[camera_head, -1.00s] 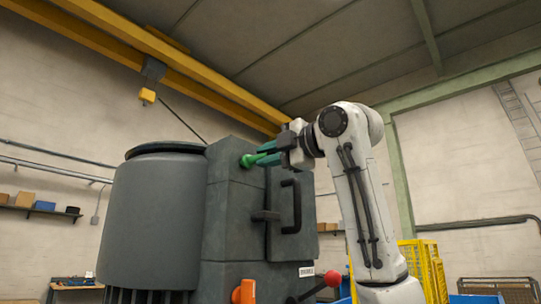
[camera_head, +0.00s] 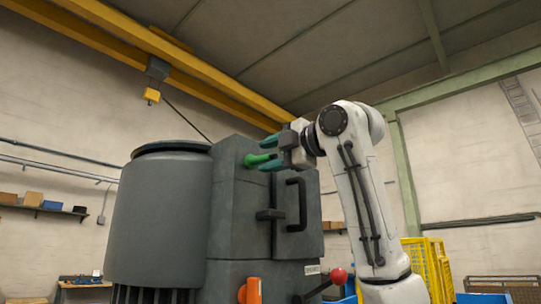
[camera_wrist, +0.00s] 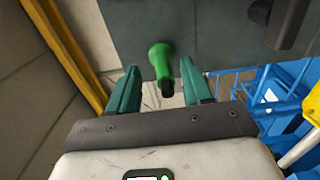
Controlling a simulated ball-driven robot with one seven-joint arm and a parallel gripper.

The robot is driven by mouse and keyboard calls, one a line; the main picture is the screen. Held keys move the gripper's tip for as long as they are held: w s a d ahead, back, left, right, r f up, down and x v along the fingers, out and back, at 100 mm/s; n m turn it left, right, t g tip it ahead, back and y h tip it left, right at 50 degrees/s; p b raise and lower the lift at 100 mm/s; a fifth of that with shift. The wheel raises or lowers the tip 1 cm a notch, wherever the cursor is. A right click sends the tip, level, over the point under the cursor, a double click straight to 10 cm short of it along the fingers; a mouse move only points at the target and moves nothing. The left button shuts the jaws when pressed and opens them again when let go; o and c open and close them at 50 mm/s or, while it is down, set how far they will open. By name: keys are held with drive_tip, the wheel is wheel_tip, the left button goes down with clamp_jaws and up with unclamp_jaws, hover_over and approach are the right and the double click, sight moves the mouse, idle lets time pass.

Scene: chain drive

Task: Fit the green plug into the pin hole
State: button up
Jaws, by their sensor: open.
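The green plug (camera_head: 258,159) lies level against the upper face of the dark grey machine housing (camera_head: 232,205). Its wide green end meets the face, and its dark narrow end points back toward my gripper. In the wrist view the plug (camera_wrist: 161,60) stands between my two teal fingers. My gripper (camera_head: 268,153) is open, with a visible gap on both sides of the plug; it also shows in the wrist view (camera_wrist: 160,68). The pin hole is not visible; the plug's wide end covers that spot, so I cannot tell how deep it sits.
A black handle (camera_head: 302,204) juts from the housing just below my gripper. A red-knobbed lever (camera_head: 338,275) and an orange part (camera_head: 252,291) are lower down. A large grey drum (camera_head: 160,220) stands at left. Yellow fencing (camera_head: 428,262) is behind my arm at right.

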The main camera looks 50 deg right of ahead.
drive_tip(key=s+b, duration=0.4)
drive_tip(key=s, duration=0.6)
drive_tip(key=shift+s+d, duration=0.2)
drive_tip(key=shift+s, duration=0.2)
